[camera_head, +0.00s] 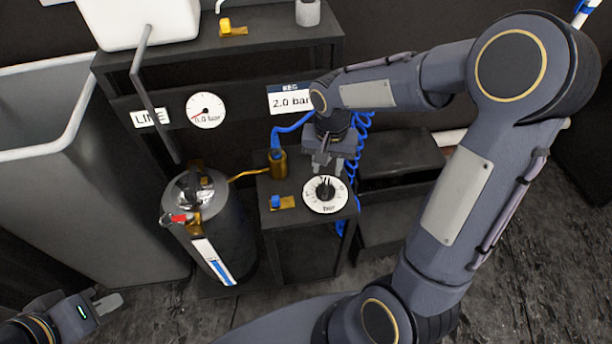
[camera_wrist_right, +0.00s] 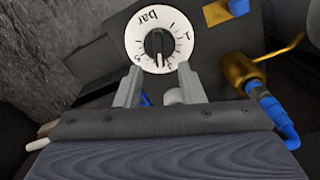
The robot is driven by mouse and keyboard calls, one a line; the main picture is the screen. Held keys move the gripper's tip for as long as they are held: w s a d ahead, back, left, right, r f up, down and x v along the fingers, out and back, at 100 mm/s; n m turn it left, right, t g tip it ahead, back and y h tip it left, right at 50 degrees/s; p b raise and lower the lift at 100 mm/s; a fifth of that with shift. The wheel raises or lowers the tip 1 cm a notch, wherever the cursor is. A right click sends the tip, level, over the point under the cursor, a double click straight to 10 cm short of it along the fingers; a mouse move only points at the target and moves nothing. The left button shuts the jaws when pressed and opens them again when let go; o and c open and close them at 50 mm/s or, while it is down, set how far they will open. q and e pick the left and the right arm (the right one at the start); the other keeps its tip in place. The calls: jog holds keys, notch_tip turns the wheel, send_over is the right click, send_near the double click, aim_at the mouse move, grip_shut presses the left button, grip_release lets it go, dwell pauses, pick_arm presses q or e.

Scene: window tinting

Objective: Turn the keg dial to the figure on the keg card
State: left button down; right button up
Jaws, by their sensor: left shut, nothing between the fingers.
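The keg card (camera_head: 290,100) reads "KEG 2.0 bar" on the front of the shelf. The keg dial (camera_head: 325,195) is a white disc marked "bar" with a black knob, on top of a small dark stand; it also shows in the right wrist view (camera_wrist_right: 137,42). Its exact setting is hard to read. My right gripper (camera_head: 325,169) is just behind the dial in the head view. In the right wrist view its fingers (camera_wrist_right: 158,82) are apart and empty, with the knob beyond the gap. My left gripper (camera_head: 112,303) is shut and empty at the lower left, far from the dial.
A round gauge (camera_head: 206,110) labelled LINE reads about 0.0 bar. A dark keg (camera_head: 232,225) stands left of the stand. A brass fitting (camera_head: 278,163) with a blue hose and a small blue-handled valve (camera_head: 282,202) sit close to the dial. A grey bin (camera_head: 60,200) is at left.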

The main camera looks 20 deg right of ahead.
aim_at(326, 186)
notch_tip(326, 186, down, 8)
jog(key=shift+s+r+b, duration=0.1)
jog(key=shift+r+b, duration=0.15)
jog(key=shift+b, duration=0.5)
grip_shut()
